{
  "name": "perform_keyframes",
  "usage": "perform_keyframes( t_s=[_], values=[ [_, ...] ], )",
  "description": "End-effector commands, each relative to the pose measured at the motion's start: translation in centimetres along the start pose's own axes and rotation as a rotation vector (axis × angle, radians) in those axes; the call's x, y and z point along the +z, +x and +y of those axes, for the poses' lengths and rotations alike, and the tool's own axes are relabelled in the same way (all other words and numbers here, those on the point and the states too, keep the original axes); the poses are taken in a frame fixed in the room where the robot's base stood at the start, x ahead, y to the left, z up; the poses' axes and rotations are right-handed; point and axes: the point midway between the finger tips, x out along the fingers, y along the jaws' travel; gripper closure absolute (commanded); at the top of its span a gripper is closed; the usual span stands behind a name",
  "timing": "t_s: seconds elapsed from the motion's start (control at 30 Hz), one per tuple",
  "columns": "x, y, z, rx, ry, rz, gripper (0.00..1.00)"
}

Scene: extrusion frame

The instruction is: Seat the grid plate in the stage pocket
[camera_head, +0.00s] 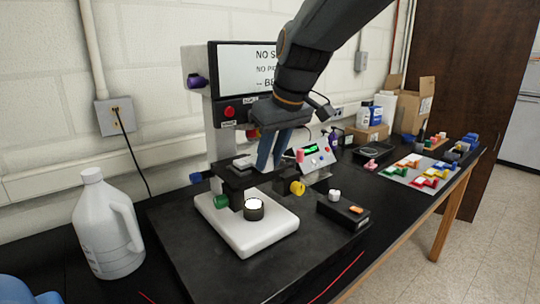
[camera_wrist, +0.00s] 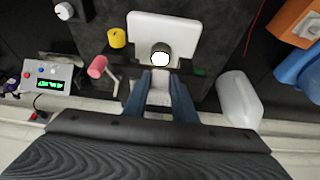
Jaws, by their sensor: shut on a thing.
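My gripper (camera_head: 268,163) points down over the black stage (camera_head: 236,182) of a microscope-like stand. Its two blue fingers also show in the wrist view (camera_wrist: 160,76). They are shut on a pale grey piece, which I take to be the grid plate (camera_wrist: 160,96), lying between the fingers. In the head view the fingers hide much of what they hold. A small light grey block shows at the stage, left of the fingertips; I cannot tell whether it is part of the plate. The pocket is hidden, and I cannot tell whether the plate touches it.
The stand has a white base (camera_head: 250,236) with a lit round lamp (camera_head: 254,209), and green and yellow knobs (camera_head: 297,188) beside the stage. A white jug (camera_head: 105,225) stands left. A black control box (camera_head: 343,212) stands right. Coloured parts lie farther right on a mat.

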Motion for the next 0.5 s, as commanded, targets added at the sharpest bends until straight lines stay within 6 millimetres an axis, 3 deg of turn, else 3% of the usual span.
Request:
perform_keyframes(
  t_s=[0.47, 0.5],
  values=[
    [0.46, 1.09, 0.02, 0.001, 0.000, 0.001, 0.97],
    [0.47, 1.09, 0.02, 0.001, 0.000, 0.002, 0.72]
  ],
)
